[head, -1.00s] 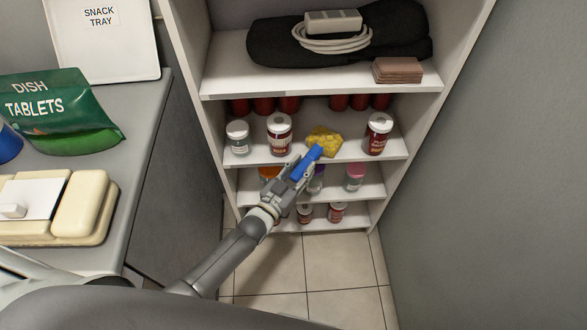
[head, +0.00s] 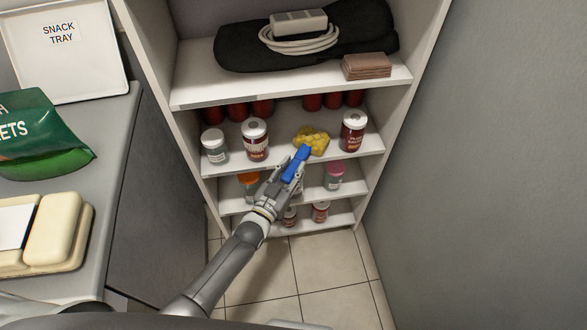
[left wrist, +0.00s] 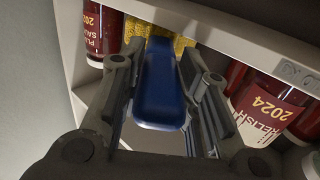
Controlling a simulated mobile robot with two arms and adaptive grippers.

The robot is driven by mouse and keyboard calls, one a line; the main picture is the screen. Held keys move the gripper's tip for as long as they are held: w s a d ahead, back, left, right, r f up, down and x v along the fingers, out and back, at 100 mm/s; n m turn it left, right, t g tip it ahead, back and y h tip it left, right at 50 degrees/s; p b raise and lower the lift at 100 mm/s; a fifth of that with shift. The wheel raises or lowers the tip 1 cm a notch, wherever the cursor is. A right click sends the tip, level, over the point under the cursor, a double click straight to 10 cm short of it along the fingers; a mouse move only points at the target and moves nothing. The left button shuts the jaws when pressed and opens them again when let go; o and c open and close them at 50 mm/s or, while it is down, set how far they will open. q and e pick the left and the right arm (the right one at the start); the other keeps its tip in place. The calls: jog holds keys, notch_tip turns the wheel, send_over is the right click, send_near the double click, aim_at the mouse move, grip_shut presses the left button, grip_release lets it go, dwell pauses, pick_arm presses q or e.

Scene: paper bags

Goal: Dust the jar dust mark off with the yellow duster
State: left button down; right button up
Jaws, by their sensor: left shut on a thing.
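The duster has a yellow fluffy head (head: 311,140) and a blue handle (head: 297,162). My left gripper (head: 293,170) is shut on the handle. The head is at the middle shelf, between a relish jar (head: 255,142) and a plum sauce jar (head: 353,133). In the left wrist view, which is upside down, the handle (left wrist: 160,90) sits between my fingers and the yellow head (left wrist: 178,44) is partly hidden behind it. I cannot make out the dust mark clearly on any jar. My right gripper is not in view.
A small white-lidded jar (head: 214,146) stands left of the relish jar; red jars (head: 262,107) stand behind. The shelf above (head: 190,92) holds a black cloth (head: 235,52). Lower shelves hold more jars (head: 334,175). A grey counter (head: 112,150) is at left.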

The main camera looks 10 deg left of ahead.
pick_arm(q)
jog(key=shift+s+a+p, duration=0.55)
jog(key=shift+s+a, duration=0.6)
jog(key=shift+a, duration=2.2)
jog(key=shift+w+d+f+b, duration=0.15)
jog(key=shift+w+d, duration=0.15)
jog(key=shift+d, duration=0.7)
jog(key=shift+w+d+r+b, duration=0.15)
jog(key=shift+w+d, duration=0.15)
jog(key=shift+d, duration=0.65)
jog(key=shift+w+d+f+b, duration=0.15)
jog(key=shift+w+d, duration=0.15)
jog(key=shift+d, duration=0.7)
jog(key=shift+w+d, duration=0.2)
jog(key=shift+d, duration=0.3)
jog(key=shift+w+d, duration=0.2)
jog(key=shift+d, duration=0.25)
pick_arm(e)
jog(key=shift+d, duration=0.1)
pick_arm(q)
jog(key=shift+r, duration=0.3)
